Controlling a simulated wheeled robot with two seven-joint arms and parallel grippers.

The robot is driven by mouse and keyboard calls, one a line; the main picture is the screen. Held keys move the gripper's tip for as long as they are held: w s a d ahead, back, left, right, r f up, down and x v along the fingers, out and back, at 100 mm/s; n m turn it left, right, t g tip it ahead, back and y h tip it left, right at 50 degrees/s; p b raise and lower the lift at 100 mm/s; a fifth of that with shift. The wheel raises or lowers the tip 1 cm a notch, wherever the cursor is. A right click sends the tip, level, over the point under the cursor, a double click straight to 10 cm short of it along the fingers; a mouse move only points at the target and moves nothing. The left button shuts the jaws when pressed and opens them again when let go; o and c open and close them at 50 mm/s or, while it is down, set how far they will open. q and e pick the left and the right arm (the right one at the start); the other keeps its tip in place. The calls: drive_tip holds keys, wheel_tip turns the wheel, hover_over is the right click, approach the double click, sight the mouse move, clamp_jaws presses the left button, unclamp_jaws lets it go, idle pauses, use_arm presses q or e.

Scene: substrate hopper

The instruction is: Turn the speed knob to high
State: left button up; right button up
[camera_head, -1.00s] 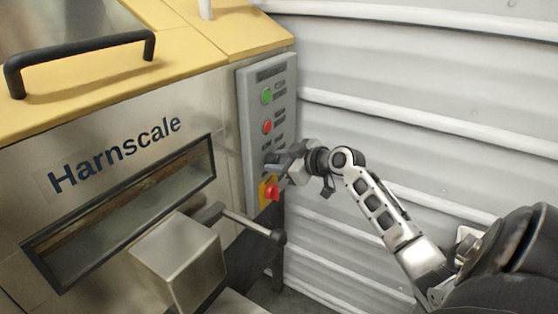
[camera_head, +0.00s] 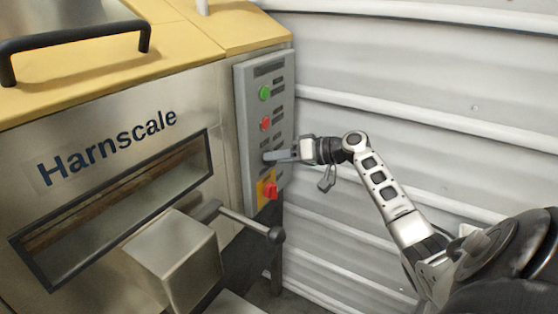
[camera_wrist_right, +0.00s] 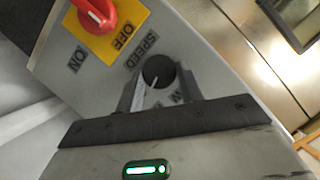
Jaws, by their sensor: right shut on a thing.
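The speed knob (camera_wrist_right: 158,70) is round and black with a white pointer line, in the right wrist view below the SPEED label. The pointer aims toward the bottom of that view, near partly hidden letters. My right gripper (camera_wrist_right: 160,88) is shut on the knob, with one finger on each side. In the head view my right gripper (camera_head: 279,156) reaches the grey control panel (camera_head: 244,110) from the right and mostly hides the knob. My left gripper is not in view.
A red switch (camera_head: 270,190) on a yellow plate sits just below the gripper. A red button (camera_head: 265,124) and a green button (camera_head: 265,93) are above it. A lever with a black ball (camera_head: 276,235) sticks out lower down. A corrugated wall (camera_head: 420,90) stands behind my arm.

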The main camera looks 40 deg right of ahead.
use_arm(q)
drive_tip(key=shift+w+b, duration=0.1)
drive_tip(key=shift+b, duration=0.25)
use_arm(e)
drive_tip(key=shift+d+f+m+y, duration=0.15)
drive_tip(key=shift+m+y, duration=0.45)
drive_tip(key=shift+m, duration=0.5)
drive_tip(key=o, duration=1)
use_arm(q)
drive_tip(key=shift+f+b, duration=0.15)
drive_tip(key=shift+b, duration=0.4)
use_arm(e)
drive_tip(key=v, duration=1.6)
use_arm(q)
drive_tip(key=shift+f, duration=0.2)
use_arm(e)
drive_tip(key=shift+f, duration=0.15)
